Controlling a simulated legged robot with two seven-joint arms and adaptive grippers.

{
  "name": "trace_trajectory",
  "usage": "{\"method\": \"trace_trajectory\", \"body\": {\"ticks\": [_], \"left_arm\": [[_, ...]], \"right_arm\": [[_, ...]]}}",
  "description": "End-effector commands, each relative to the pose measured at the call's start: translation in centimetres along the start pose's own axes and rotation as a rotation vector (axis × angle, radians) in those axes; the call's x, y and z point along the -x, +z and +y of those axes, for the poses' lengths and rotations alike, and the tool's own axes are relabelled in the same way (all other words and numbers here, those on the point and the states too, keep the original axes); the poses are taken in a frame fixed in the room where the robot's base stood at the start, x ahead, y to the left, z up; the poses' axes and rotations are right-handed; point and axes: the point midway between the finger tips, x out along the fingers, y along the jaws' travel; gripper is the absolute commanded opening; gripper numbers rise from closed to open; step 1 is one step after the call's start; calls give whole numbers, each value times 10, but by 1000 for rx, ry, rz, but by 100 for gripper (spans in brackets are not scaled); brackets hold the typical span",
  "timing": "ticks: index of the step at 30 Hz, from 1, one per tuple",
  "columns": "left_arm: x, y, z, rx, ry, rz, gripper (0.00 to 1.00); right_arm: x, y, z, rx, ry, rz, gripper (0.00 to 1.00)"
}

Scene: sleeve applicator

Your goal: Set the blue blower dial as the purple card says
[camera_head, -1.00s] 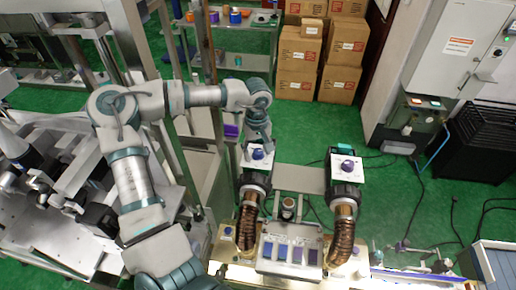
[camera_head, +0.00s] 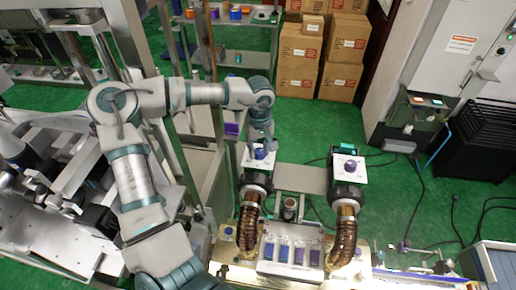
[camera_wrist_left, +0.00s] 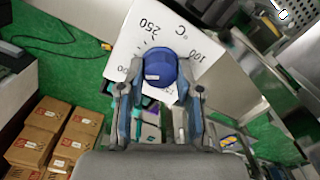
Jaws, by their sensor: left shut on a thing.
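The blue blower dial (camera_head: 259,154) sits on a white plate (camera_head: 248,162) above the left blower. In the left wrist view the blue dial (camera_wrist_left: 160,67) stands on the plate (camera_wrist_left: 135,40), which has printed marks including 250, 100 and °C. My left gripper (camera_head: 260,145) comes down from above, and its fingers (camera_wrist_left: 158,88) are shut on the dial from both sides. The dial's pointer is not clear. A purple card (camera_head: 315,257) is at the right end of a row of coloured cards on the panel; its text is too small to read. My right gripper is not in view.
A second white plate with a purple dial (camera_head: 350,166) tops the right blower. Two ribbed hoses (camera_head: 343,243) flank the card panel (camera_head: 288,270). A metal frame post (camera_head: 213,70) stands close behind my left arm. Cardboard boxes (camera_head: 298,87) are stacked behind.

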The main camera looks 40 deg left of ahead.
Motion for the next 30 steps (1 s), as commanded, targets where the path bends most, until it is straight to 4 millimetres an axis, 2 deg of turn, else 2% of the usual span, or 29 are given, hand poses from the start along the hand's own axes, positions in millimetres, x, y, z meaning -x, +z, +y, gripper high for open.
{"method": "trace_trajectory", "body": {"ticks": [8,18,30], "left_arm": [[-1,1,2,165,6,3,0],[0,0,2,483,9,3,0],[1,0,4,865,12,1,0]], "right_arm": [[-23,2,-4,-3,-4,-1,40],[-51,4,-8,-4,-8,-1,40],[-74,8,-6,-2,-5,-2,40]]}}
